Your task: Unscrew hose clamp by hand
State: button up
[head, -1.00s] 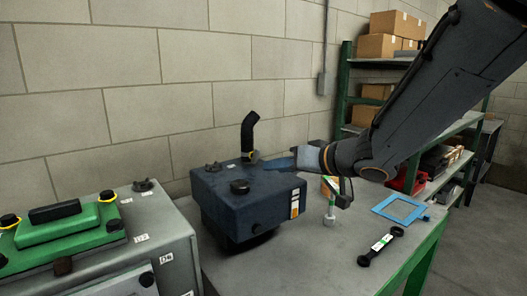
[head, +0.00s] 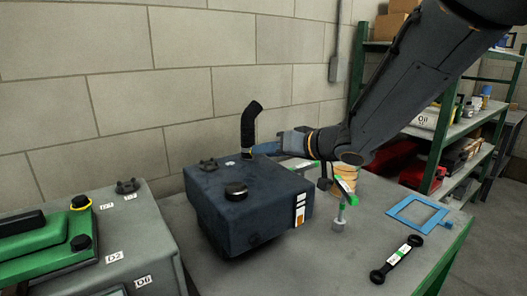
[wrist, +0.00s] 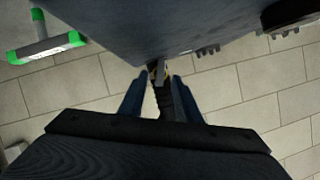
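A black bent hose (head: 249,125) rises from the back of a dark blue engine block (head: 240,205). A hose clamp with a yellowish part (wrist: 157,73) sits at the hose's base; in the head view it is small and partly hidden by my fingers. My gripper (head: 262,149) reaches in from the right, its blue fingertips at the clamp. In the wrist view my gripper (wrist: 161,78) has its fingers apart, one on each side of the clamp and hose, with gaps showing beside the hose. I cannot tell whether a fingertip touches the clamp.
A grey cabinet with a green unit (head: 40,245) stands at left. On the bench lie a blue frame (head: 418,213), a black double-ended tool (head: 397,259) and an upright green-and-white tool (head: 341,207). A block wall is close behind; shelves (head: 450,125) stand at right.

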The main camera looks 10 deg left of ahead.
jog(key=shift+x, duration=1.05)
grip_shut()
